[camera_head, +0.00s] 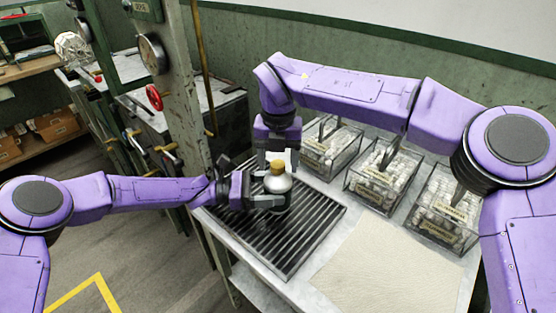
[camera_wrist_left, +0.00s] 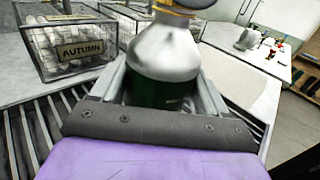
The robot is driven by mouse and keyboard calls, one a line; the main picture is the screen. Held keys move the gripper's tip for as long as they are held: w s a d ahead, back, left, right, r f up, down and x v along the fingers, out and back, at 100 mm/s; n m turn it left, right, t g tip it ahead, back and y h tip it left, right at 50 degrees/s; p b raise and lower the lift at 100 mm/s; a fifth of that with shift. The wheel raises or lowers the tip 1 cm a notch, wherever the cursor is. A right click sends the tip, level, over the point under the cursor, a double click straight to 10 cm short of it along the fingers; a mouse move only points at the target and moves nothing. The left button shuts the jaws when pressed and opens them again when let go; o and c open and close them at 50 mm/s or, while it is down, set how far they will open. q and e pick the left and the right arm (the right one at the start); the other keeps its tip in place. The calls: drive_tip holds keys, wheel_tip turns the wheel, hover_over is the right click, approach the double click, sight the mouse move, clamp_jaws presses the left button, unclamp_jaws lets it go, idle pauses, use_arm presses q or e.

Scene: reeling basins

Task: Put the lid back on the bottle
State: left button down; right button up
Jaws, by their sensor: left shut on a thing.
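The bottle (camera_head: 277,184) stands upright over the black slatted rack, with a pale grey shoulder and dark body. It also shows in the left wrist view (camera_wrist_left: 165,52), where its lower part is dark green. My left gripper (camera_head: 270,200) is shut on the bottle's body from the left. The gold-brown lid (camera_head: 277,167) is at the top of the bottle; whether it is seated cannot be told. My right gripper (camera_head: 277,158) points down from above, its fingers around or beside the lid. Whether they touch it is unclear.
The slatted rack (camera_head: 308,243) lies on a pale table. Several clear boxes of white cocoons, one (camera_head: 384,178) in the middle, stand along the right. A cream mat (camera_head: 375,270) lies clear at the front. A green machine column (camera_head: 187,80) rises behind left.

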use_arm(q)
drive_tip(key=shift+s+f, duration=0.2)
drive_tip(key=shift+f, duration=0.25)
use_arm(e)
wheel_tip(320, 180, up, 12)
drive_tip(key=shift+s, duration=0.25)
use_arm(q)
drive_tip(key=shift+c, duration=0.3)
unclamp_jaws()
drive_tip(key=shift+o, duration=0.3)
drive_tip(key=shift+w, duration=0.25)
drive_tip(key=shift+a+r, duration=0.1)
drive_tip(key=shift+a, duration=0.25)
drive_tip(key=a+b, duration=0.2)
drive_tip(key=a, duration=0.7)
drive_tip(key=shift+a+b, duration=0.15)
drive_tip(key=shift+b, duration=0.25)
drive_tip(key=shift+a, duration=0.3)
use_arm(e)
wheel_tip(320, 180, down, 3)
drive_tip(key=shift+w+r, duration=0.1)
drive_tip(key=shift+w, duration=0.05)
